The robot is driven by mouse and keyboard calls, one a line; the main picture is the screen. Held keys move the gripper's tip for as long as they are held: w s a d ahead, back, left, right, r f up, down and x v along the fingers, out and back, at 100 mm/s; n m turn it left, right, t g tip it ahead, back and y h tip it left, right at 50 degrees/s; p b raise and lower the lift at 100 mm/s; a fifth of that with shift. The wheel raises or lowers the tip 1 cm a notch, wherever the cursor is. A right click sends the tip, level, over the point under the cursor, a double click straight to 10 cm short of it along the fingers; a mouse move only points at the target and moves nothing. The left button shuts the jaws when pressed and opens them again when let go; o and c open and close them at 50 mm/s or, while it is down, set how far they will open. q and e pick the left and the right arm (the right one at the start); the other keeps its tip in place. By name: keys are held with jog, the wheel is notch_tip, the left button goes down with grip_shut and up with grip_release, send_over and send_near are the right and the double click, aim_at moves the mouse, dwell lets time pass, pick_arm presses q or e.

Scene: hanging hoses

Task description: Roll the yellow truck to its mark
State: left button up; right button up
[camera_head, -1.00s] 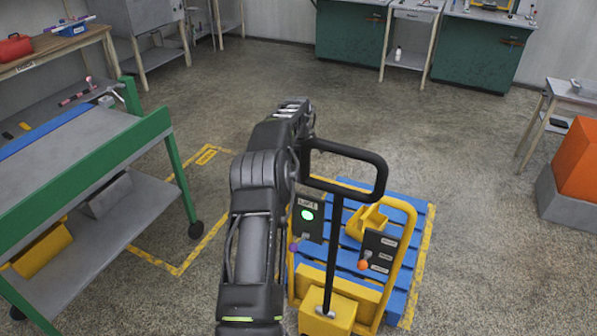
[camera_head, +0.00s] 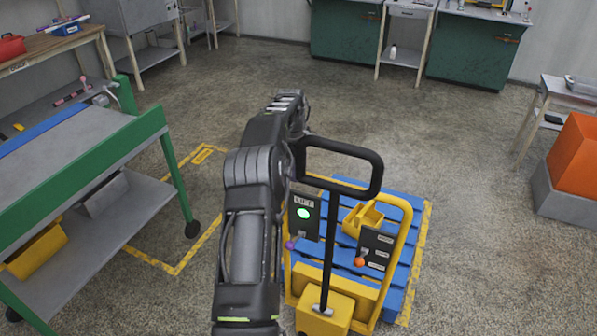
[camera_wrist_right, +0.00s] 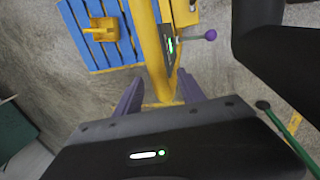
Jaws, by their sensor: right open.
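The yellow pallet truck (camera_head: 330,308) stands right of centre in the head view, with a black loop handle (camera_head: 372,172). It has a panel with a green light (camera_head: 304,213), a purple-knobbed lever (camera_head: 291,243) and an orange-knobbed lever (camera_head: 360,262). A yellow floor outline (camera_head: 178,268), perhaps the mark, lies left of it. My arm reaches up beside the handle and hides its left side. In the right wrist view my right gripper (camera_wrist_right: 158,92) has its purple fingers apart, with a yellow post (camera_wrist_right: 150,45) between or beyond them; contact is unclear. My left gripper is not in view.
A blue pallet (camera_head: 398,215) lies at the truck, edged by yellow striping. A green-framed bench (camera_head: 85,180) with wheels stands left, close to the floor outline. An orange box (camera_head: 578,155) on a grey block is at right. The floor beyond is clear.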

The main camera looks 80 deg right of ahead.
notch_tip(320, 180, up, 6)
jog(key=a, duration=0.1)
jog(key=shift+w+b, duration=0.15)
jog(key=shift+b, duration=0.3)
jog(key=shift+w+a, duration=0.1)
jog(key=shift+w, duration=0.05)
